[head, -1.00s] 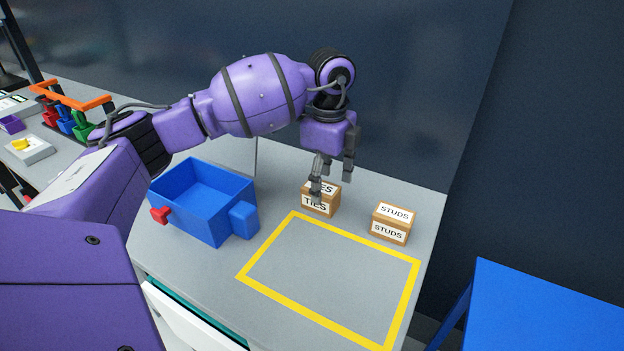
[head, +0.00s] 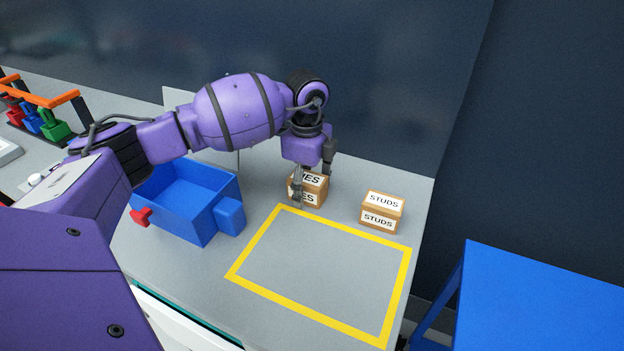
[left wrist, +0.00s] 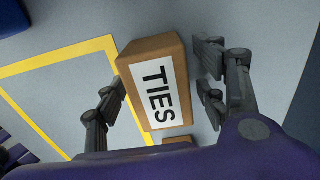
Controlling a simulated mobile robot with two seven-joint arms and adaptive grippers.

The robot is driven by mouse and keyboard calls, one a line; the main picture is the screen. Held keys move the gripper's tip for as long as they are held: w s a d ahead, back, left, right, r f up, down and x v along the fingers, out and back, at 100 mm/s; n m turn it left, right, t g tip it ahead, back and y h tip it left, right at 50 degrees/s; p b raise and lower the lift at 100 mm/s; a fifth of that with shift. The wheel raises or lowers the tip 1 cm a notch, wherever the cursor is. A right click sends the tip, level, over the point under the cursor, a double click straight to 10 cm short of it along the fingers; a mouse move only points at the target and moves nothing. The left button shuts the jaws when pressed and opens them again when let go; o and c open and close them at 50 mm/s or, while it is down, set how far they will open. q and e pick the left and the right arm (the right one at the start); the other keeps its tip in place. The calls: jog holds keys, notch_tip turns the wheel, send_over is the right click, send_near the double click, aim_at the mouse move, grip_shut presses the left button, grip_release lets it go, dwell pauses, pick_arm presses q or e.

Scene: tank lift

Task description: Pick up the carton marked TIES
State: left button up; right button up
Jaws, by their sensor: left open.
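The carton marked TIES (head: 314,192) is a small brown box with white labels, standing on the grey bench just behind the yellow outline. My left gripper (head: 312,184) is open and low at the carton, with one finger in front of its left part in the head view. In the left wrist view the carton (left wrist: 155,82) lies between the two open fingers (left wrist: 158,98), with its TIES label facing the camera. A gap shows on the right finger's side; contact on the left side cannot be told. My right gripper is not in view.
A carton marked STUDS (head: 382,211) stands to the right of the TIES carton. A blue bin (head: 190,222) with a red part stands to the left. The yellow outlined area (head: 300,297) is empty. A blue table (head: 540,300) stands at the right.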

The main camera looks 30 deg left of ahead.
pick_arm(q)
jog(key=c, duration=1.3)
jog(key=shift+c, duration=0.3)
jog(key=shift+r, duration=0.1)
